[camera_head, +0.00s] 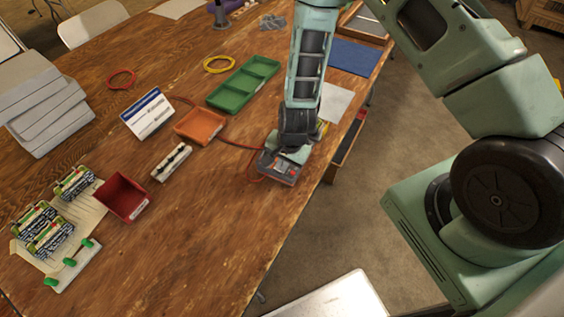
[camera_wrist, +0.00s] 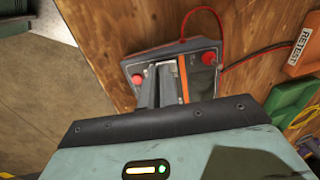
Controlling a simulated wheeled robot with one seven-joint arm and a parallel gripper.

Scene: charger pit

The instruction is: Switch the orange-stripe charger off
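The orange-stripe charger (camera_head: 279,168) lies near the right edge of the wooden table, directly under my arm. In the wrist view it is a dark grey box (camera_wrist: 205,72) with an orange stripe (camera_wrist: 184,76) and two red knobs, one toward each side. My gripper (camera_wrist: 162,72) points down at the charger's face, left of the stripe. Its two dark fingers are close together and look shut, with nothing visible between them. The fingers cover part of the face, and the switch is hidden or too small to tell. I cannot tell whether the fingertips touch the charger.
A red cable (camera_wrist: 221,24) runs from the charger. An orange tray labelled RETEST (camera_wrist: 304,55) is beside it; a larger green tray (camera_head: 244,82) lies behind. A white sign (camera_head: 147,114), a red bin (camera_head: 122,199) and battery packs (camera_head: 75,182) stand left. The table front is clear.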

